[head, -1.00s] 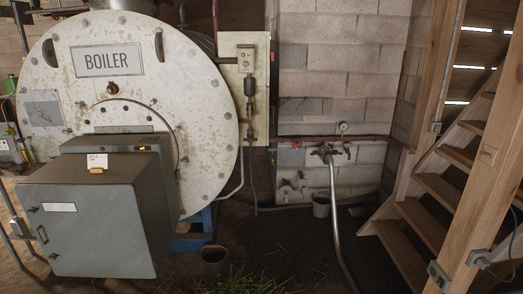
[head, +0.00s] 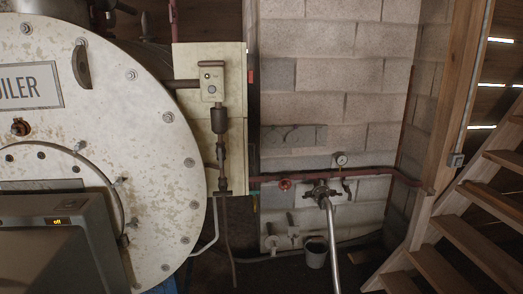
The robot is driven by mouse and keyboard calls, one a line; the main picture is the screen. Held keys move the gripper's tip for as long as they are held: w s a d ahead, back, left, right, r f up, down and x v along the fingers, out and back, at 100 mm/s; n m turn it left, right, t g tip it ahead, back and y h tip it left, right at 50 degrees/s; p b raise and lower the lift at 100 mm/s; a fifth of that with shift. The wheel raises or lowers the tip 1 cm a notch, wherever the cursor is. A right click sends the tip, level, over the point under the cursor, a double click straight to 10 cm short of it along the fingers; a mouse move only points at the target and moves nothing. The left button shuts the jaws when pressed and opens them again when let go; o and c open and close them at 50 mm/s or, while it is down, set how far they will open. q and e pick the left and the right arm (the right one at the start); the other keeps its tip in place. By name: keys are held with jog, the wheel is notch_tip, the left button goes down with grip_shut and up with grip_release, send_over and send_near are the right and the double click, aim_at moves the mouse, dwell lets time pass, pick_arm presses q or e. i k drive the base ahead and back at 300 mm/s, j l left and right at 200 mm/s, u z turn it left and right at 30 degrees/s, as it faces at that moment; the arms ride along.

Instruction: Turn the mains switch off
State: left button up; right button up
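I cannot tell for sure which fitting is the mains switch. A small switch box (head: 212,80) with a dark round knob or button is fixed on a cream panel (head: 232,150) beside the boiler. A small grey box (head: 456,160) is also fixed low on the wooden post at the right, at the end of a conduit. Neither of my grippers is in view.
The large cream boiler (head: 150,140) fills the left. A grey unit (head: 60,250) before it has a lit display reading "off" (head: 57,222). Pipes and a valve (head: 320,192) run along the block wall. A bucket (head: 316,252) stands below; wooden stairs (head: 470,235) are at right.

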aim_at(250, 74)
jog(key=i+l+u, duration=0.3)
jog(key=i+l, duration=0.25)
jog(key=i, duration=0.25)
jog(key=i+l+u, duration=0.25)
jog(key=i+l, duration=0.45)
jog(key=i, duration=0.1)
